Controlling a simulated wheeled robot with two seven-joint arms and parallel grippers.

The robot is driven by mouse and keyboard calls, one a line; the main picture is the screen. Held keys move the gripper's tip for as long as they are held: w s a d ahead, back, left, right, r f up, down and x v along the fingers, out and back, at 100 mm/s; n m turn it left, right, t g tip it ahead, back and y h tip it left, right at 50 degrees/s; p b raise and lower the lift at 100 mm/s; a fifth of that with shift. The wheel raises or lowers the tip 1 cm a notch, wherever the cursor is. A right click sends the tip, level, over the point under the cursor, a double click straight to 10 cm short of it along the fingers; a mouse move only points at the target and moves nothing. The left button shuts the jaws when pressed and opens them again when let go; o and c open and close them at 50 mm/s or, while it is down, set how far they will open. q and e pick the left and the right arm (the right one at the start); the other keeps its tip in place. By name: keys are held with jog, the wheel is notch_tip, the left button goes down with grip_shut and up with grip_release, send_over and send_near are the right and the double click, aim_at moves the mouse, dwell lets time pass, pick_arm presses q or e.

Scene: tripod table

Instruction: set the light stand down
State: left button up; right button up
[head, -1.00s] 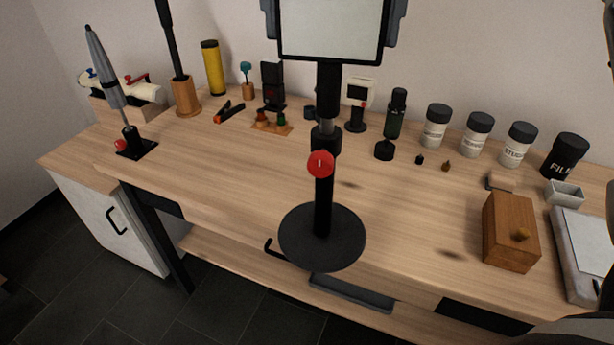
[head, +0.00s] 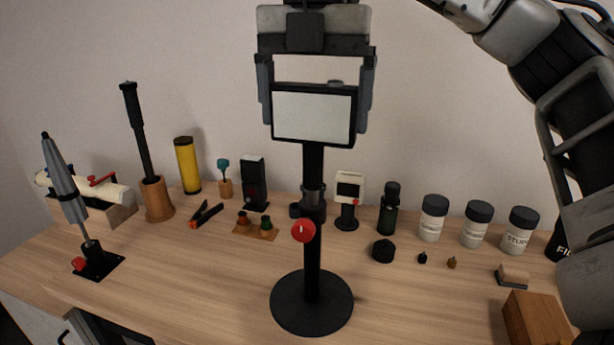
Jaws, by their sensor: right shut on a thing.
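The light stand has a white rectangular panel (head: 312,117) in a black frame, a black post with a red knob (head: 303,231), and a round black base (head: 312,304). It is upright in the middle of the head view. My right gripper (head: 316,100) points down from above, with one finger at each side of the panel frame, and is shut on it. The base appears over the front part of the wooden table (head: 190,290). I cannot tell whether it touches the top. My left gripper is not in view.
Behind the stand are a small white-faced device (head: 349,192), a dark bottle (head: 389,212) and a black cap (head: 383,250). White jars (head: 433,220) and a wooden box (head: 535,322) are to the right. The table left of the base is clear.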

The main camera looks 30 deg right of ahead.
jog(key=w+d+f+b, duration=0.2)
jog(key=w+d+f, duration=0.3)
jog(key=w+f, duration=0.4)
notch_tip(320, 180, down, 2)
jog(key=shift+d+f, duration=0.1)
jog(key=shift+d, duration=0.2)
jog(key=shift+c, duration=0.3)
jog(key=o, duration=1.7)
jog(key=shift+a+f, duration=0.1)
jog(key=shift+f, duration=0.1)
jog(key=shift+o, duration=0.3)
pick_arm(q)
jog(key=p, duration=0.3)
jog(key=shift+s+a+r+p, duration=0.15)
jog(key=shift+p, duration=0.2)
pick_arm(e)
notch_tip(320, 180, up, 12)
